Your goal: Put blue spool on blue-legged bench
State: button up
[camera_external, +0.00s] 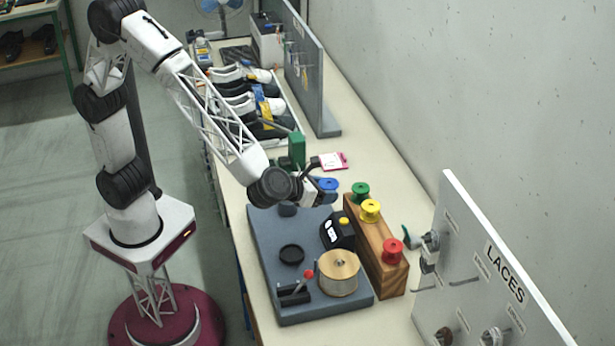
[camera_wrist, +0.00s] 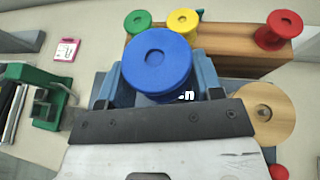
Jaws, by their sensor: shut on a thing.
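The blue spool (camera_external: 328,184) is between the fingers of my gripper (camera_external: 314,190), which is shut on it. In the wrist view the blue spool (camera_wrist: 157,58) shows its round top, with a blue-grey finger of my gripper (camera_wrist: 160,82) on either side. The spool appears held above the work surface, left of the wooden block; its underside is hidden. The long pale bench (camera_external: 372,132) runs from front to back under these things. A bluish strip, perhaps a leg, shows below its left edge in the external view.
The wooden block (camera_external: 375,255) carries a green spool (camera_external: 360,188), a yellow spool (camera_external: 370,208) and a red spool (camera_external: 392,248). A grey-blue board (camera_external: 270,262) holds a black device and a large tan spool (camera_external: 338,270).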

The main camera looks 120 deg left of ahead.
aim_at(325, 184)
notch_tip(325, 184, up, 12)
jog(key=w+a+f+m+t+h, duration=0.1)
jog(key=w+a+m+t+h, duration=0.4)
jog(key=a, duration=0.5)
jog(key=shift+w+a+m+h, duration=0.3)
jog(key=shift+w+m+h, duration=0.5)
jog(key=shift+w+m, duration=0.3)
jog(key=shift+a, duration=0.1)
jog(key=shift+a, duration=0.1)
jog(key=shift+a+f+m+h, duration=0.1)
jog(key=shift+a+m+h, duration=0.2)
jog(key=shift+h, duration=0.2)
jog(key=shift+a+m+t, duration=0.25)
jog(key=shift+m+t, duration=0.05)
